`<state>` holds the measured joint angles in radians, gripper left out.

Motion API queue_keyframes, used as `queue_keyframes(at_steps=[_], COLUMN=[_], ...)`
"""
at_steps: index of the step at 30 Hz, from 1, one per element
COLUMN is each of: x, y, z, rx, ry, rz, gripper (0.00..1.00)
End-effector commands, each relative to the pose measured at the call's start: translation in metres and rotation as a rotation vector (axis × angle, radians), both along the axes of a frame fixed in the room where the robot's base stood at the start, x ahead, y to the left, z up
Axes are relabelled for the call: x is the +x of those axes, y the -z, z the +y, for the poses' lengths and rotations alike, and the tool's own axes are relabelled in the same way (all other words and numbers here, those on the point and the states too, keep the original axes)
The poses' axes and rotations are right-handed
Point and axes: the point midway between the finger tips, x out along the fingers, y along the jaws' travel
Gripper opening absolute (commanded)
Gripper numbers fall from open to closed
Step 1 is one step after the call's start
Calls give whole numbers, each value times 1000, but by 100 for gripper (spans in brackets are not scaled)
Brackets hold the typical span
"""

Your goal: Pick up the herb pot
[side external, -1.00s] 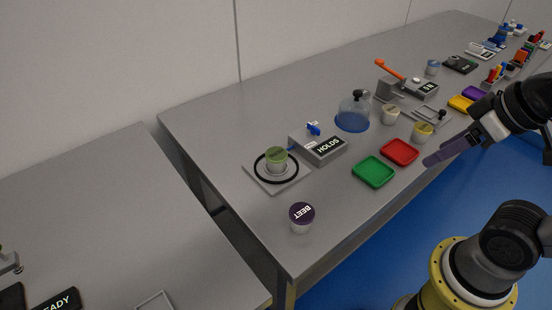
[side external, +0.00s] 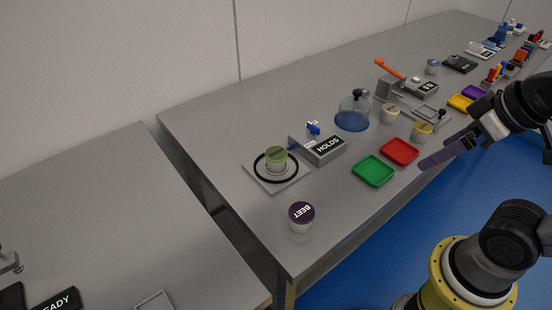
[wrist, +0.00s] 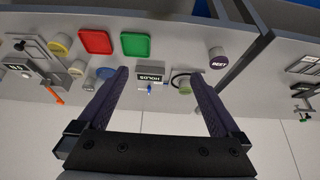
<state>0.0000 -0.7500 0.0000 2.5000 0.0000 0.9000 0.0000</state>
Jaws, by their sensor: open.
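A small pale pot with a green lid (side external: 276,155), the likely herb pot, stands upright inside a black ring on a square grey plate (side external: 260,180). Its lid text is too small to read. In the wrist view the right finger partly hides this ring (wrist: 178,80) and the pot. My gripper (side external: 424,163) is open and empty, beyond the table's front edge, to the right of the pot and well apart from it. In the wrist view its two dark fingers (wrist: 161,75) frame the HOLDS box, with nothing between them.
The HOLDS box (side external: 327,152) stands just right of the plate. A purple-lidded BEET tub (side external: 301,226) is in front. Green (side external: 373,171) and red (side external: 401,151) trays lie nearer my gripper. A clear dome (side external: 352,117) and other tubs stand behind.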

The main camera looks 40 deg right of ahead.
Motion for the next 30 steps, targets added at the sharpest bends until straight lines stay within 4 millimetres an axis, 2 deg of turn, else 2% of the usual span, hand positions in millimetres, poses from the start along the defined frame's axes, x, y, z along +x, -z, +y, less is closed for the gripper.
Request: queue_keyframes(at_steps=[5,10,14,17,20,24,27,30], x=[0,-3,8,27,56,105,142,179], y=[0,-1,-28,-51,-74,-95,-101,-99], z=[0,0,0,2,6,16,26,37], rx=[-4,-73,-179,-266,-351,-447,-495,-526], ry=[-8,-138,-333,-511,-710,-992,-1176,-1339], rz=[0,16,-5,7,33,78,110,139], gripper=[100,100,100,100,100,100,100,100])
